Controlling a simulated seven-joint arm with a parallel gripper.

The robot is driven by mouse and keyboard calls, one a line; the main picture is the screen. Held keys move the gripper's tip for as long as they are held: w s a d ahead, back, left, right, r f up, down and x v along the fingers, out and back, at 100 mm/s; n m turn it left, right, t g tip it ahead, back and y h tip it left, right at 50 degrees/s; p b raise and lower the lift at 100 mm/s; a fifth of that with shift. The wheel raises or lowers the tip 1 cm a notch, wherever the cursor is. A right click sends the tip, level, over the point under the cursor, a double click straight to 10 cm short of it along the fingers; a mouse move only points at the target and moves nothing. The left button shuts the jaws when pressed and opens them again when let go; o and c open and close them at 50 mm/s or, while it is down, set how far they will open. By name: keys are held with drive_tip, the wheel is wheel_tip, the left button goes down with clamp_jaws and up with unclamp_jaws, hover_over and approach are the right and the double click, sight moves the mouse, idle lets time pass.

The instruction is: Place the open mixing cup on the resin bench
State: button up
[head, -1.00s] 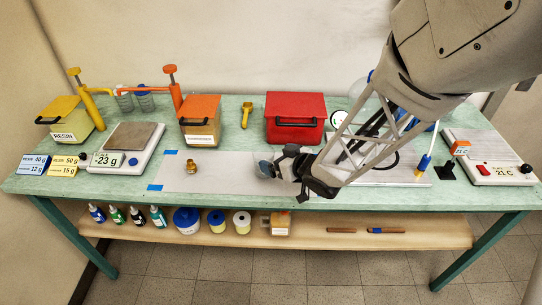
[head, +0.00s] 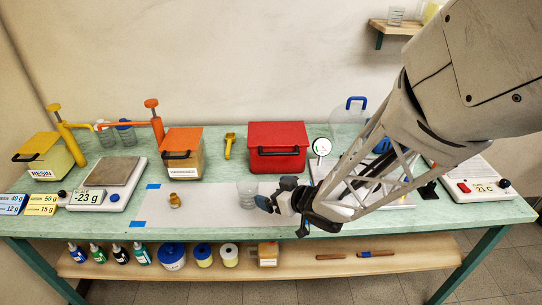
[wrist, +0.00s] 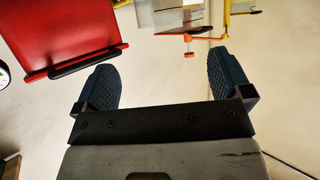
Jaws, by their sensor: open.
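A clear mixing cup (head: 247,195) stands upright on the pale sheet (head: 210,215) on the green resin bench (head: 75,180). It is just left of my gripper's fingertips. My gripper (head: 270,198) is low over the sheet, with its fingers pointing left. In the wrist view my gripper (wrist: 165,82) has its two dark textured fingers spread wide, with nothing between them. The cup is not visible in the wrist view. In the head view the cup and the fingertips look very close; I cannot tell whether they touch.
A small brass piece (head: 175,200) sits on the sheet to the left. A scale (head: 108,180) reading -23 g, a resin box (head: 45,158), an orange-lidded box (head: 183,153) and a red box (head: 278,147) stand behind. Other clear cups (head: 125,134) are at back left.

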drive_tip(key=s+d+r+m+h, duration=0.25)
drive_tip(key=d+r+h, duration=0.2)
drive_tip(key=d, duration=0.25)
drive_tip(key=s+d+r+m+h, duration=0.1)
drive_tip(key=d+r+m+h, duration=0.3)
drive_tip(key=d, duration=0.3)
drive_tip(key=s+r+m+g, duration=0.1)
drive_tip(key=s+r+g, duration=0.2)
drive_tip(key=s, duration=0.6)
drive_tip(key=s+d+r+m+g+h, duration=0.1)
drive_tip(key=s+r+g, duration=0.3)
drive_tip(key=s, duration=0.5)
drive_tip(key=shift+s+d+r+m, duration=0.2)
drive_tip(key=shift+s+d+m, duration=0.1)
drive_tip(key=shift+s+m, duration=0.05)
idle(0.7)
